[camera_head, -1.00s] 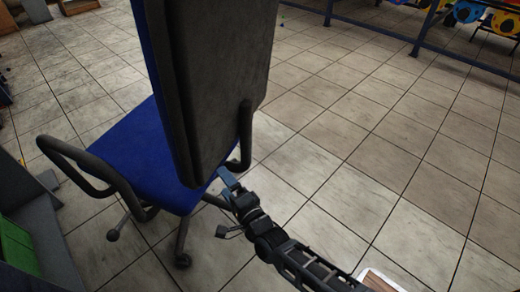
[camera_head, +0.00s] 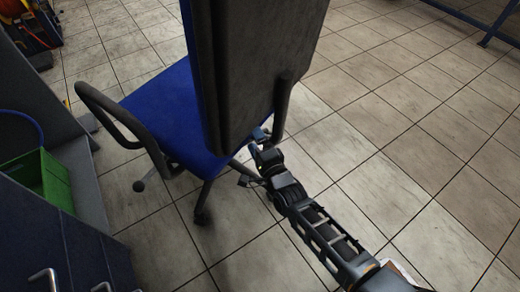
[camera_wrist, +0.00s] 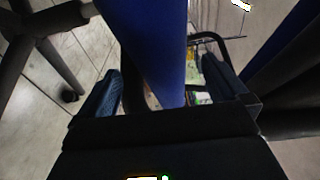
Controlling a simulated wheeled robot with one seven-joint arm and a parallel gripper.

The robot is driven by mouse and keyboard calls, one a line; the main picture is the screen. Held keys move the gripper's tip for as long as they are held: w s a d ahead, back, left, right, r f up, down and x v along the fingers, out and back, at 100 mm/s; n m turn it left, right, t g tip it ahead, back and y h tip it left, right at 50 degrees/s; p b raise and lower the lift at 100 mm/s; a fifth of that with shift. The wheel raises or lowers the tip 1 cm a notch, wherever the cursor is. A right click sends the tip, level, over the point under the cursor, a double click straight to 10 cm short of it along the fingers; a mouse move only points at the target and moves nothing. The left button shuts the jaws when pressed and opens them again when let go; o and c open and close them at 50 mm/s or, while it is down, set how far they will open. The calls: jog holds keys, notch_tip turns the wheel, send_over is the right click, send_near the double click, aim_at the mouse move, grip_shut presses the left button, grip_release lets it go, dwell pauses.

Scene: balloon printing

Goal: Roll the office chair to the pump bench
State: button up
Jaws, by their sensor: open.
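The office chair (camera_head: 160,110) stands upright at the centre left of the head view, with a blue seat, a tall dark backrest (camera_head: 250,70) and looped black armrests. My gripper (camera_head: 258,133) is at the lower edge of the backrest, close to the right armrest; its fingertips are partly hidden there. The chair's castor base (camera_wrist: 62,75) shows at left. I cannot make out the pump bench.
A dark cabinet (camera_head: 60,235) with handles and a green bin (camera_head: 40,178) stands close at the left. A blue rail (camera_head: 490,25) runs along the top right. The tiled floor to the right is clear.

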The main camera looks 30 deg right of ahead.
jog(key=shift+w+d+b, duration=0.15)
jog(key=shift+w+b, duration=0.15)
jog(key=shift+w, duration=1.25)
jog(key=shift+c, duration=0.4)
grip_shut()
